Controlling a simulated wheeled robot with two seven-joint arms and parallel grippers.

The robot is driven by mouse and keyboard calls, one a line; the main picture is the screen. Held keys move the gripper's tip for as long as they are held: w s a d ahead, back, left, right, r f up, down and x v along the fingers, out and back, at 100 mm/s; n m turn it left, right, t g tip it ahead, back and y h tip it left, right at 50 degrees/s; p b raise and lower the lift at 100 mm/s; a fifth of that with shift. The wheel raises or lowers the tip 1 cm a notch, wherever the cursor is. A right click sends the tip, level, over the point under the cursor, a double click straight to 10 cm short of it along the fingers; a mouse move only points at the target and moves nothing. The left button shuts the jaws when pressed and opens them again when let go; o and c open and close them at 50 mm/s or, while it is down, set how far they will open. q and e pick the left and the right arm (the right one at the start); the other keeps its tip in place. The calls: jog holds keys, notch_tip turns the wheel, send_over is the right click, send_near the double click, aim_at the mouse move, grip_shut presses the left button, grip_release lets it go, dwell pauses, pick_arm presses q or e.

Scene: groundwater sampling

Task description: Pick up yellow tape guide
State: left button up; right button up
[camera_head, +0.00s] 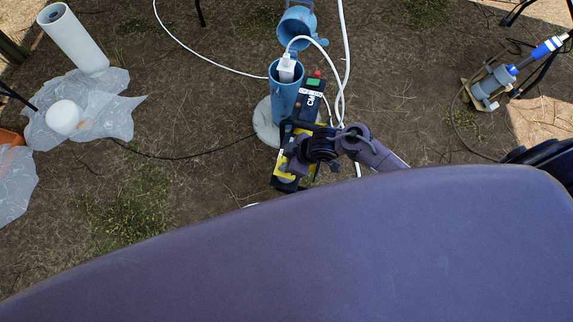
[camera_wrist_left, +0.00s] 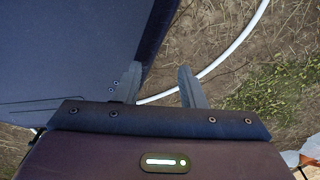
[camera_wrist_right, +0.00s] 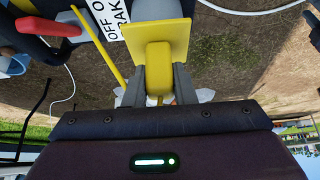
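The yellow tape guide (camera_wrist_right: 159,72) is in the right wrist view, a thick yellow block with a flat square plate beyond it. My right gripper (camera_wrist_right: 159,90) has a finger against each side of the block and is shut on it. In the head view my right gripper (camera_head: 296,152) is over the dark reel device (camera_head: 313,86), and my own arm hides much of that area. Whether the guide still touches the device cannot be told. My left gripper (camera_wrist_left: 158,85) is open and empty in the left wrist view, above the ground.
A blue cylinder (camera_head: 284,98) with a white fitting stands beside the device. White hoses (camera_head: 345,60) run near it. A blue and grey pump (camera_head: 491,84) is at right. The ground between is mostly free.

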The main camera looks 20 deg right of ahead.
grip_shut()
